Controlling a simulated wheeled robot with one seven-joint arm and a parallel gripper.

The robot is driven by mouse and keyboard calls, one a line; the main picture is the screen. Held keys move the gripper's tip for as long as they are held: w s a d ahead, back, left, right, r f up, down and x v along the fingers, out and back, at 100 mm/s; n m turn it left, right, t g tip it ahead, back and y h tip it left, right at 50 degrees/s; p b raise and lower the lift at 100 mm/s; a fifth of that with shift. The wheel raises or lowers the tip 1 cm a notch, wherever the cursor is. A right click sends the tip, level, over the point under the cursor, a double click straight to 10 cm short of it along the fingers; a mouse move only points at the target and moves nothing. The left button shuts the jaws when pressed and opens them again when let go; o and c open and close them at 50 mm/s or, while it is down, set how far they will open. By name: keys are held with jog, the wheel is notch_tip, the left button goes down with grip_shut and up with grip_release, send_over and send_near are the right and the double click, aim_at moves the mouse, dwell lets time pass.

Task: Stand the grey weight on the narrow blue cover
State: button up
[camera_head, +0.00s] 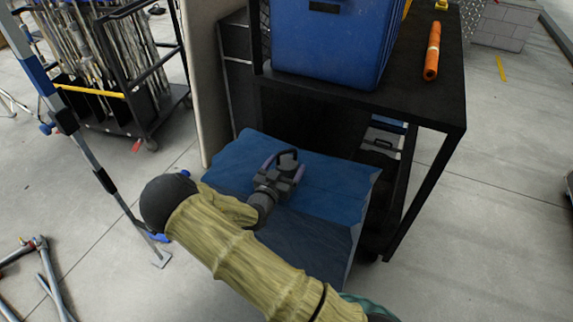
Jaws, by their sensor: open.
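A blue cover (330,191) lies draped over a low box-like shape at the foot of the black cart. My gripper (284,167) is over the middle of its top, with the two purple-edged fingers apart. A small dark grey thing with a black loop handle (288,156) shows between and just beyond the fingers. It looks like the grey weight, upright on the cover, but its lower part is hidden by my gripper. I cannot tell whether the fingers touch it.
The black cart (440,105) stands close behind and right, carrying a blue bin (330,45) and an orange roll (433,50). A rack of poles (110,70) is at upper left. A stand (100,172) rises at left. Grey floor is clear at right.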

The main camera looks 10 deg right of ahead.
jog(key=b+v, duration=0.1)
jog(key=v, duration=0.9)
jog(key=shift+s+a, duration=0.15)
jog(key=shift+s, duration=0.15)
